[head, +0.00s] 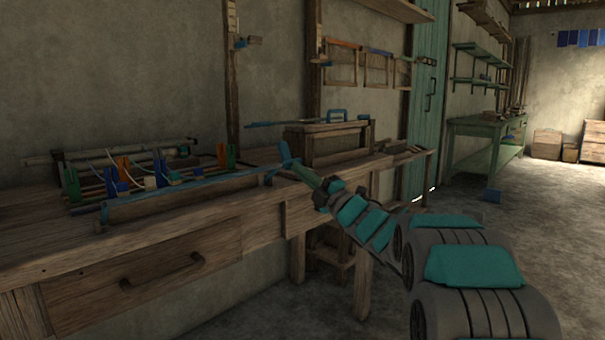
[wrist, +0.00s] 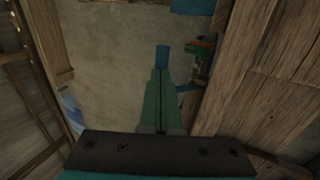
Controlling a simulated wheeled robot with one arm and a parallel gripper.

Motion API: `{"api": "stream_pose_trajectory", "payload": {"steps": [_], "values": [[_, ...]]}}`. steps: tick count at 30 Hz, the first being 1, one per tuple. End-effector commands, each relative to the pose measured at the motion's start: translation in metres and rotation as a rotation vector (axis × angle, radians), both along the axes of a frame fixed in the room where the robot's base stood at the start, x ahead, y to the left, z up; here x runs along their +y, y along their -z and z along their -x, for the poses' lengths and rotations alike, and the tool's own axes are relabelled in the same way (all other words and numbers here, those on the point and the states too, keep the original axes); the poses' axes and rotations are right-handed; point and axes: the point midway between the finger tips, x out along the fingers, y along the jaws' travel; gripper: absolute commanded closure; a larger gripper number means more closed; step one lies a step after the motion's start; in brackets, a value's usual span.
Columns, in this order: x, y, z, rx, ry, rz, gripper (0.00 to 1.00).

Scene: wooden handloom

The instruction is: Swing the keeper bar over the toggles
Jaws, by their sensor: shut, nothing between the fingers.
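A long blue bar (head: 190,185), which looks like the keeper bar, lies along the front of the small loom on the bench. Behind it stand several coloured upright pieces, blue, orange and green (head: 225,157), with small blocks among them; I cannot tell which are the toggles. My gripper (head: 298,167) is shut and empty, at the bar's right end by a short upright blue piece (head: 284,153). In the wrist view my gripper's green fingers (wrist: 161,75) lie together. A blue piece (wrist: 162,56) shows right at their tips; contact is unclear.
The wooden bench (head: 150,240) has a drawer with a dark handle (head: 160,272). A wooden box frame (head: 325,143) with a blue handle stands behind my gripper. In the wrist view the bench (wrist: 265,70) fills the right side. The floor right of the bench is largely clear.

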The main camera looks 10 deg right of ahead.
Motion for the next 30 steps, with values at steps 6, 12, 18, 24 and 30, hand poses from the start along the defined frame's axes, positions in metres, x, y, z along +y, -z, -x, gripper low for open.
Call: {"api": "stream_pose_trajectory", "payload": {"steps": [6, 12, 18, 24, 30], "values": [[0.005, -0.032, -0.008, 0.164, 0.003, 0.127, 1.00], [0.013, -0.044, -0.018, 0.305, 0.000, 0.227, 1.00], [0.022, -0.049, -0.031, 0.300, -0.002, 0.218, 1.00], [0.031, -0.057, -0.043, 0.298, -0.002, 0.217, 1.00], [0.038, -0.063, -0.052, 0.297, -0.001, 0.219, 1.00]]}}
